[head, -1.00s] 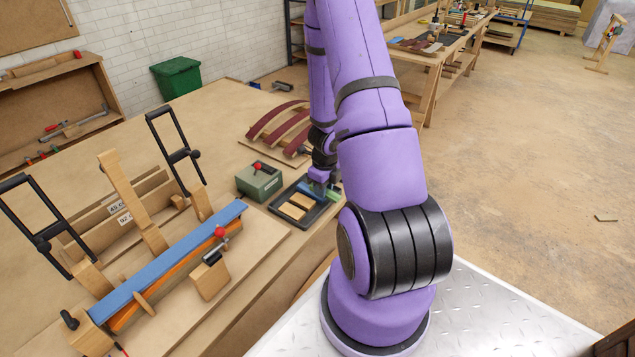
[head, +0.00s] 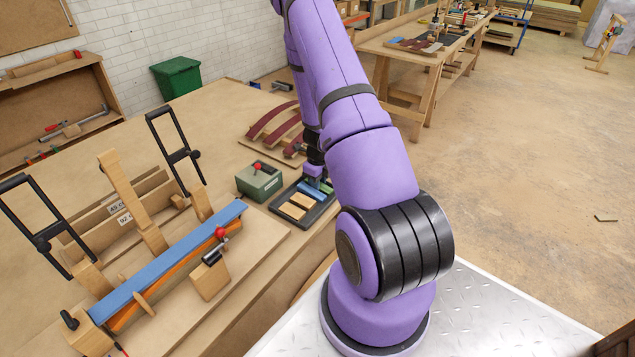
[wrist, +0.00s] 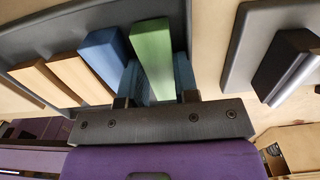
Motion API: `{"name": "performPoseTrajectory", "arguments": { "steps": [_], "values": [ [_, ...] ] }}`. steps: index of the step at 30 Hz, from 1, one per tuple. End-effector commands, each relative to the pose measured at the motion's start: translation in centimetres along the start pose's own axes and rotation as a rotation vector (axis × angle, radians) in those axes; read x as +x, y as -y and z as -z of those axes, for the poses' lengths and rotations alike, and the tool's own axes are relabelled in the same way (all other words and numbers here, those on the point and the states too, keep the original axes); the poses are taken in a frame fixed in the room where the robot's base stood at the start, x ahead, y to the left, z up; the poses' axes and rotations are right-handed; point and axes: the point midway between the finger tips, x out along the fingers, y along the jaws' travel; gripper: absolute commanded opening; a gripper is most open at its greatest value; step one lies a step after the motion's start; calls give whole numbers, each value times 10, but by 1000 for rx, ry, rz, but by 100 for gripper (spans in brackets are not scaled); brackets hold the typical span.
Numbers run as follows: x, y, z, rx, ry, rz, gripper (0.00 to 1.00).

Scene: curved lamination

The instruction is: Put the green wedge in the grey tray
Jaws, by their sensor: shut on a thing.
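The green wedge (wrist: 152,58) is between the two fingers of my gripper (wrist: 156,92) in the wrist view, and the gripper is shut on it. In the head view the green wedge (head: 326,187) shows small beside my gripper (head: 315,178). The grey tray (wrist: 60,22) lies under and around it; its dark rim also shows in the head view (head: 294,219). The wedge is over the tray's right part in the wrist view, beside a blue block. I cannot tell whether its underside touches the tray floor.
The blue block (wrist: 103,52) and two wooden blocks (wrist: 78,76) lie in the tray. A green box with a red knob (head: 260,182) stands left of the tray. A grey plate with a dark block (wrist: 285,60) is at the right in the wrist view. Curved red strips (head: 275,122) lie behind.

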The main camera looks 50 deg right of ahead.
Motion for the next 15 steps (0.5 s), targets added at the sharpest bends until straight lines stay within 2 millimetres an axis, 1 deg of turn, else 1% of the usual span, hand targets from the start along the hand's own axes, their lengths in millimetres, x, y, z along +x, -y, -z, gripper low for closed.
{"name": "performPoseTrajectory", "arguments": {
  "steps": [10, 11, 12, 15],
  "values": [
    [3, 0, 0, 0, 0, 0, 6],
    [4, 0, 0, 0, 0, 0, 31],
    [3, 0, 0, 0, 0, 0, 39],
    [3, 0, 0, 0, 0, 1, 39]
  ]
}}
